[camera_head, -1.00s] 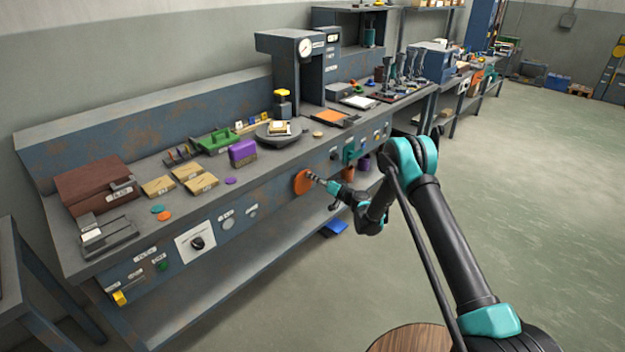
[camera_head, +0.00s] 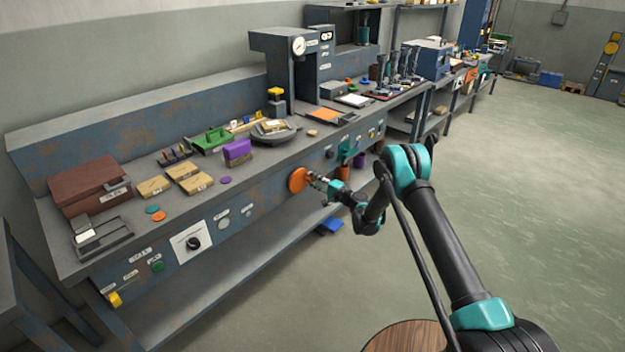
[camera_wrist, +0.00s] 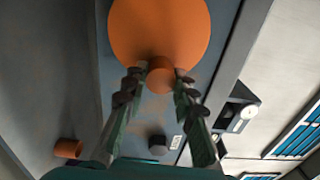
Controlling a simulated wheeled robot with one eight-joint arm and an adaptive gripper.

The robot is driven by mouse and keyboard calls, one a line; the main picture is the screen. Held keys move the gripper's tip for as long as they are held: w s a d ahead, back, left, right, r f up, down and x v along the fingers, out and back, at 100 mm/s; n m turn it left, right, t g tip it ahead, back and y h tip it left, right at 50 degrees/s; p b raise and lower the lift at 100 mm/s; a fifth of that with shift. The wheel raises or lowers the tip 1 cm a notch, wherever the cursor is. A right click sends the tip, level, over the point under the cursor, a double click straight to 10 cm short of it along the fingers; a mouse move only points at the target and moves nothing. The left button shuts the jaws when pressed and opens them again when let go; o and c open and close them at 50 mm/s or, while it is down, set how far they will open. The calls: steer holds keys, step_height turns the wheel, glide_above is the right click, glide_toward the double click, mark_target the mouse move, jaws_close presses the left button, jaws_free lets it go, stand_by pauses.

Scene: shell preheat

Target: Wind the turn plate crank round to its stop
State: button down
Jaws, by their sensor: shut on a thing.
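The turn plate crank is an orange disc (camera_head: 297,181) on the front face of the bench, and it fills the top of the wrist view (camera_wrist: 160,28). A short orange knob (camera_wrist: 160,75) stands out near its lower edge in that view. My gripper (camera_head: 313,178) is at the disc, with its two fingers on either side of the knob, shut on it. The round grey turn plate (camera_head: 262,135) is on the bench top above and holds a pale block (camera_head: 274,126). The fingers partly hide the knob's sides.
A press with a gauge (camera_head: 298,46) stands behind the turn plate. A purple box (camera_head: 237,151), a green tray (camera_head: 212,139) and tan blocks (camera_head: 184,171) lie to the left. A dark dial (camera_head: 193,243) is on the bench front. The floor at right is clear.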

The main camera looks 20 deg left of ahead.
steer(key=shift+w+d+f+m, duration=0.1)
steer(key=shift+f+m, duration=0.35)
steer(key=shift+m, duration=0.65)
steer(key=c, duration=1.2)
jaws_free()
steer(key=v, duration=1.2)
